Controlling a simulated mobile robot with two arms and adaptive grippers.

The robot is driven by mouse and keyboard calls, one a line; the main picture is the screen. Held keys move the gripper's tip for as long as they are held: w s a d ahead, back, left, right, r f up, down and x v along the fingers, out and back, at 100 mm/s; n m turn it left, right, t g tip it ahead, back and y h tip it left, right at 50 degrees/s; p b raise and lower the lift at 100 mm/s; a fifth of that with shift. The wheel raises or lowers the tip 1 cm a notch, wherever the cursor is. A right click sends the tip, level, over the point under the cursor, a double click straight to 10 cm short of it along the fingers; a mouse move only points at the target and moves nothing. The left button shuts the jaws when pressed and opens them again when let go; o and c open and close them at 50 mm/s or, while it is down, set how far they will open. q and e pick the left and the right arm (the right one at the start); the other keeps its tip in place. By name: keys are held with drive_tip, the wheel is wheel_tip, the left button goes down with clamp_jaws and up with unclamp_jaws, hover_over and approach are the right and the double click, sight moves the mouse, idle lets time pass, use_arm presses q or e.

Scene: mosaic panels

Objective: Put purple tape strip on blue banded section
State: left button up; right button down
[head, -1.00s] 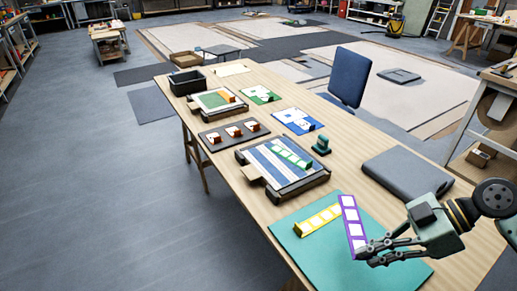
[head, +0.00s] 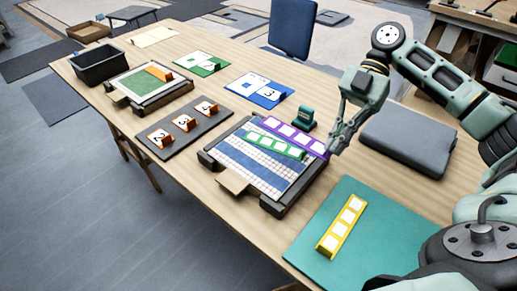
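The purple tape strip (head: 292,135), with white squares, is at the upper right part of the blue banded section (head: 238,170), a framed panel with blue and white bands and a grid. It lies beyond and beside a green strip (head: 275,147) on the same panel. I cannot tell whether the purple strip touches the panel or hovers just above. My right gripper (head: 333,148) is at the strip's right end, its fingers closed on it. My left gripper is not in view.
A yellow strip (head: 341,228) lies on the teal mat (head: 305,238) in front. A dark green stamp-like object (head: 305,117) stands close behind the panel. A grey closed case (head: 408,140) is at right. A tray of numbered orange pieces (head: 183,128) and a green panel (head: 150,84) are at left.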

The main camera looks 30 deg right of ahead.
sight(309, 148)
drive_tip(key=w+a+f, duration=0.2)
drive_tip(key=a, duration=0.1)
drive_tip(key=w+a+f+p, duration=0.1)
drive_tip(key=shift+w+a, duration=0.15)
drive_tip(key=shift+a, duration=0.1)
drive_tip(key=w+a+f, duration=0.2)
drive_tip(key=w+a, duration=0.1)
drive_tip(key=shift+w+a+f+p, duration=0.1)
drive_tip(key=shift+a+f+p, duration=0.05)
drive_tip(key=shift+f+p, duration=0.25)
drive_tip(key=shift+w+a+f, duration=0.15)
drive_tip(key=shift+a+f, duration=0.05)
drive_tip(key=shift+f, duration=0.25)
wheel_tip(309, 148, down, 4)
drive_tip(key=shift+r, duration=0.15)
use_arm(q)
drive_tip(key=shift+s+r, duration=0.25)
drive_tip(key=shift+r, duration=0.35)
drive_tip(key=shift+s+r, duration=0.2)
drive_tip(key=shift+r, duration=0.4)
